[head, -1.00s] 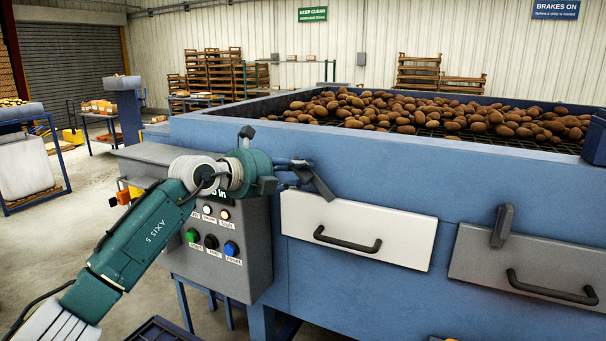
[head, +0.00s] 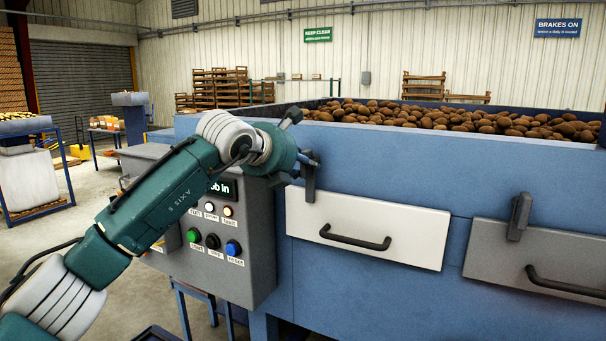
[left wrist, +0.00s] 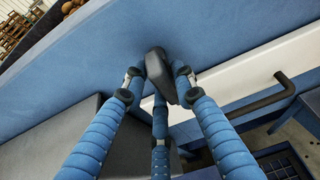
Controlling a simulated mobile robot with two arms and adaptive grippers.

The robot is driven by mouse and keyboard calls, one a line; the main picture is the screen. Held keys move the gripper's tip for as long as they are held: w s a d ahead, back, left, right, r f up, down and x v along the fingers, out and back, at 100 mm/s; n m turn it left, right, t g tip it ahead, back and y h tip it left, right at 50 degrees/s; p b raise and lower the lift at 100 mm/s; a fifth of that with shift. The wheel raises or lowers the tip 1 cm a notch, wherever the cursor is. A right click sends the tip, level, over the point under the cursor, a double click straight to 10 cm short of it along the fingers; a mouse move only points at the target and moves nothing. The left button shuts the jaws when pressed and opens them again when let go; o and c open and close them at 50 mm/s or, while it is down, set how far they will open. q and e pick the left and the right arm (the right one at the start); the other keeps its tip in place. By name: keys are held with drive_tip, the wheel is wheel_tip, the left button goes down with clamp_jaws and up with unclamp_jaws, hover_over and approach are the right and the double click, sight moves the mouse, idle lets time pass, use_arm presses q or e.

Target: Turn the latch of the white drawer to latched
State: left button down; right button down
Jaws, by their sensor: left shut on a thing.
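The white drawer (head: 405,228) is closed in the blue machine front, with a dark bar handle (head: 355,238). Its dark grey latch (head: 310,184) stands near upright at the drawer's top left corner, its lower end over the white front. My left gripper (head: 304,164) is at the latch, partly hidden behind my wrist. In the left wrist view, the latch (left wrist: 157,66) sits between the blue fingers, which are shut on it. The white drawer (left wrist: 262,60) also shows there. My right gripper is not in view.
A grey control box (head: 225,240) with coloured buttons is beneath my left arm. A grey drawer (head: 535,258) with an upright latch (head: 519,216) is to the right. Potatoes (head: 450,118) fill the blue hopper above. The space before the white drawer looks clear.

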use_arm(q)
drive_tip(key=shift+m+y+b, duration=0.3)
drive_tip(key=shift+m, duration=0.1)
drive_tip(key=c, duration=1.5)
unclamp_jaws()
drive_tip(key=shift+d, duration=0.15)
drive_tip(key=shift+c, duration=0.2)
drive_tip(key=v, duration=1.2)
drive_tip(key=shift+f, duration=0.15)
